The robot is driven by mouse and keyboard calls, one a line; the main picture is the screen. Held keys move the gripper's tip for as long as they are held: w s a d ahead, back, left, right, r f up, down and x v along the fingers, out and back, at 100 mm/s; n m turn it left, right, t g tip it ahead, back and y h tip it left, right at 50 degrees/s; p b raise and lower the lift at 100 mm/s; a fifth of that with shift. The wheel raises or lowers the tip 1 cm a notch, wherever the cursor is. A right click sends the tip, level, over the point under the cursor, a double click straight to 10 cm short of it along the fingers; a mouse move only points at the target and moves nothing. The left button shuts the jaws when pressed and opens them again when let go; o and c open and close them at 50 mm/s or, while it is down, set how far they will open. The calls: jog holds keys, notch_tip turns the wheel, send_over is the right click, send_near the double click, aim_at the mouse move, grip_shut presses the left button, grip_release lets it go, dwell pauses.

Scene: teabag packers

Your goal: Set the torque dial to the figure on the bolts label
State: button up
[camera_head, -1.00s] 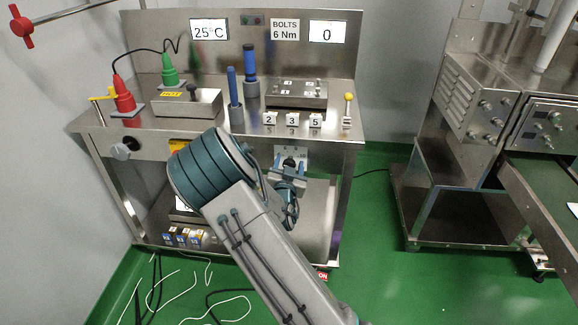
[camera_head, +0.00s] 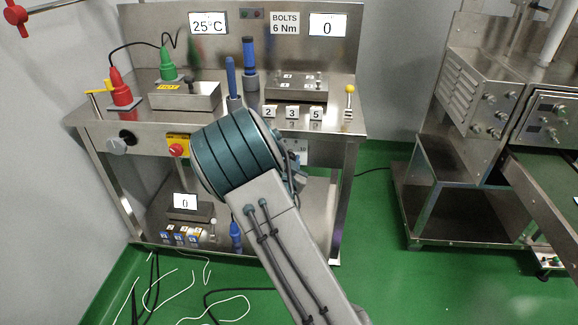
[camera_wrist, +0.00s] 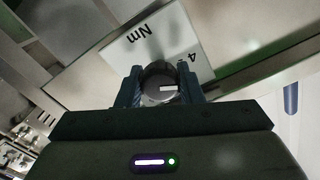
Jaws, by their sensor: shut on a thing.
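The bolts label (camera_head: 284,25) on the back panel reads "BOLTS 6 Nm". The torque dial (camera_wrist: 159,87) is a dark round knob with a white pointer mark, in the wrist view. It sits on a white plate (camera_wrist: 125,48) marked "Nm" and "4", seen turned over; other figures are hidden. My gripper (camera_wrist: 161,79) is shut on the dial, one blue finger on each side. In the head view the plate's edge (camera_head: 300,150) shows at the table front, while my arm hides the dial and the fingertips.
A display (camera_head: 327,26) beside the label reads 0. A machine (camera_head: 487,100) stands at right.

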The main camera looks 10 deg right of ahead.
jog(key=m+b, duration=0.2)
jog(key=b, duration=0.1)
jog(key=m+b, duration=0.2)
jog(key=b, duration=0.2)
jog(key=shift+f, duration=0.35)
jog(key=m+b, duration=0.2)
jog(key=b, duration=0.2)
jog(key=shift+r+m, duration=0.15)
jog(key=shift+m, duration=0.25)
jog(key=shift+r+m+b, duration=0.1)
jog(key=shift+m+b, duration=0.2)
jog(key=shift+b, duration=0.2)
jog(key=shift+r, duration=0.1)
jog(key=o, duration=1)
jog(key=shift+c, duration=0.2)
jog(key=shift+s+a, duration=0.1)
